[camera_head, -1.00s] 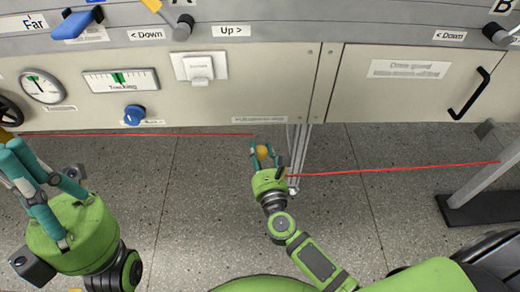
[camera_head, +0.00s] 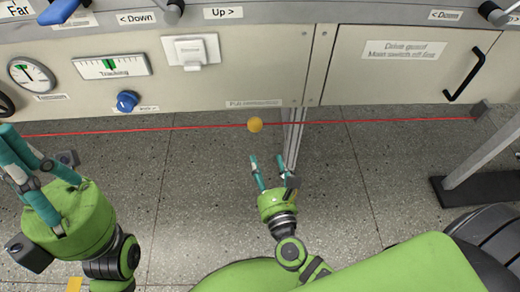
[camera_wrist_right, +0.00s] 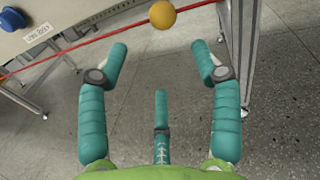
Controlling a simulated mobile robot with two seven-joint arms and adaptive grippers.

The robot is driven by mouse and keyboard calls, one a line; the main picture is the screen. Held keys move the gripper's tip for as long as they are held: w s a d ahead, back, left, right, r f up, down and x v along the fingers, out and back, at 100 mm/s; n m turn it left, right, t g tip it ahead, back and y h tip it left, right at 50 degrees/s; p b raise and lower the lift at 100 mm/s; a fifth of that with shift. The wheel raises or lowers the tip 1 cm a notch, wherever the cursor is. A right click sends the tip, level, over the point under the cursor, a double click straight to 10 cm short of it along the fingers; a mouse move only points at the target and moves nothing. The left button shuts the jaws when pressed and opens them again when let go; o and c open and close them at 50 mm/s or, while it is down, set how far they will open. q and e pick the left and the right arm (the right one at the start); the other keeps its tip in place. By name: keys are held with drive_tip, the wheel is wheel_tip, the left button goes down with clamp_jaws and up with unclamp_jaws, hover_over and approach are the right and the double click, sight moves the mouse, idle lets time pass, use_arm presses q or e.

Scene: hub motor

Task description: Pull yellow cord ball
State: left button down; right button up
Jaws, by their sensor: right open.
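The yellow ball (camera_head: 255,125) hangs on a red cord (camera_head: 380,122) that runs nearly straight across below the machine's front panel. The ball also shows at the top of the right wrist view (camera_wrist_right: 162,15), beyond the fingertips. My right gripper (camera_head: 267,160) is open and empty, a little nearer to me than the ball and apart from it. Its teal fingers are spread in the right wrist view (camera_wrist_right: 160,60). My left gripper (camera_head: 12,150) is at the left edge, away from the ball. Its fingers overlap, so I cannot tell its opening.
The machine panel (camera_head: 210,85) above the cord carries a gauge (camera_head: 32,74), a blue knob (camera_head: 127,101) and a black door handle (camera_head: 464,75). A metal leg (camera_head: 293,140) stands just right of the ball. A metal stand (camera_head: 485,187) is at the right. The floor between is clear.

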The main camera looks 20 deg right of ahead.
drive_tip(key=s, duration=0.2)
drive_tip(key=shift+s+a, duration=0.1)
drive_tip(key=shift+s, duration=0.2)
drive_tip(key=shift+r, duration=0.1)
